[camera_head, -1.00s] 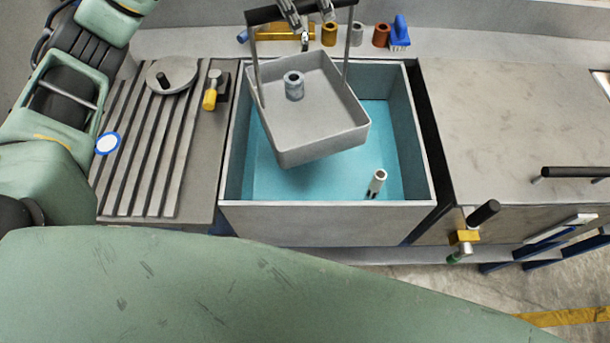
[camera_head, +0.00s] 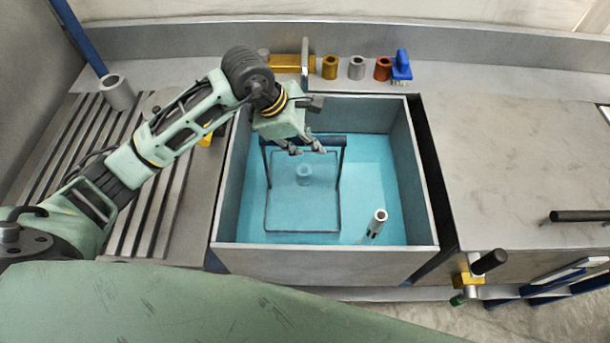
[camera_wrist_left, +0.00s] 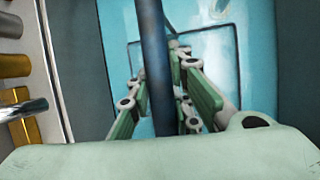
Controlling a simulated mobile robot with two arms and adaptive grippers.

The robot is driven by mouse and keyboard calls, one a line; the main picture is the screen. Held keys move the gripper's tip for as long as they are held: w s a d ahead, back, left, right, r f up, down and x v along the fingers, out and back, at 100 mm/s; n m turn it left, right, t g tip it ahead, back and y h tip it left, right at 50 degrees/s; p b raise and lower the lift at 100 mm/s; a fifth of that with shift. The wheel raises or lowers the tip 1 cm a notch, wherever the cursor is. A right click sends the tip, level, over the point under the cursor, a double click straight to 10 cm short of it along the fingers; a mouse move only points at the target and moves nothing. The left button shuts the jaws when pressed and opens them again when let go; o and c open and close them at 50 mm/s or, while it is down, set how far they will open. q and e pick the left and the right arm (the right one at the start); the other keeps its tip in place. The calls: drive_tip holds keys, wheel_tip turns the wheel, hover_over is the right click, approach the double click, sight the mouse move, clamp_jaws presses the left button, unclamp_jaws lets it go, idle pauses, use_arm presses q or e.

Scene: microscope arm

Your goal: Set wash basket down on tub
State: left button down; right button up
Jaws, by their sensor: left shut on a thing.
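The wash basket (camera_head: 303,231) is down inside the tub (camera_head: 325,258), under the blue liquid, with its rim showing as a dark square outline. My left gripper (camera_head: 307,150) reaches in from the left and is shut on this handle. In the left wrist view the handle bar (camera_wrist_left: 153,60) runs between the fingers (camera_wrist_left: 160,105). Whether the basket touches the tub floor cannot be told. My right gripper is not in view.
A ribbed drainboard (camera_head: 150,235) lies left, a clear steel counter (camera_head: 510,180) right. Behind are a brass tap (camera_head: 285,62), several coloured rings (camera_head: 356,68) and a blue brush (camera_head: 401,66).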

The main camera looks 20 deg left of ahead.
use_arm(q)
wheel_tip(320, 180, down, 7)
drive_tip(key=p, duration=0.1)
drive_tip(key=shift+r, duration=0.2)
drive_tip(key=shift+w+f, duration=0.1)
drive_tip(key=shift+f, duration=0.3)
drive_tip(key=shift+f+b, duration=0.25)
drive_tip(key=shift+b, duration=0.25)
drive_tip(key=c, duration=1.6)
unclamp_jaws()
